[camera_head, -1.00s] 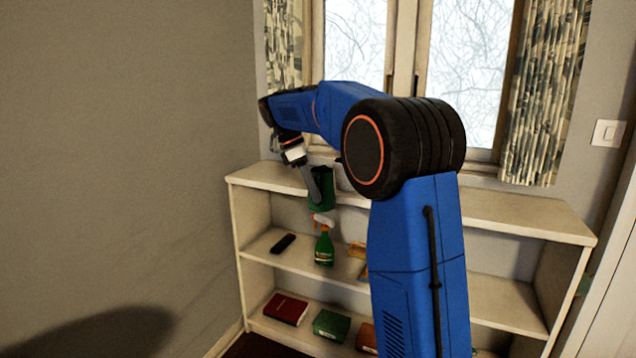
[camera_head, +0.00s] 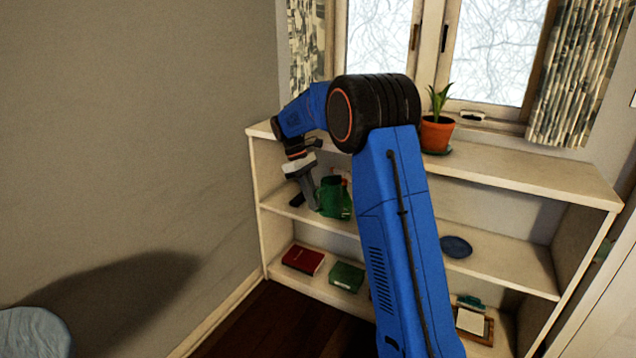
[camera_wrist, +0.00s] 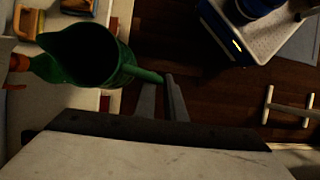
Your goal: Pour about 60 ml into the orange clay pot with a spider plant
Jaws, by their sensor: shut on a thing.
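An orange clay pot (camera_head: 436,134) holding a plant with long green leaves (camera_head: 438,98) stands on a green saucer at the window end of the top shelf. My gripper (camera_head: 312,195) is shut on a dark green jug (camera_head: 333,198), in front of the shelf unit and below the top board, left of the pot and apart from it. In the wrist view, the jug (camera_wrist: 118,78) hangs beside my fingers (camera_wrist: 162,100), its handle between them and its wide mouth facing the camera. The inside is dark, so I cannot tell the liquid level.
A spray bottle with an orange trigger (camera_wrist: 18,62) is close behind the jug. The top board (camera_head: 520,172) is clear right of the pot. A blue dish (camera_head: 456,247) lies on the middle shelf; a red book (camera_head: 303,259) and green book (camera_head: 346,276) lie on the bottom shelf.

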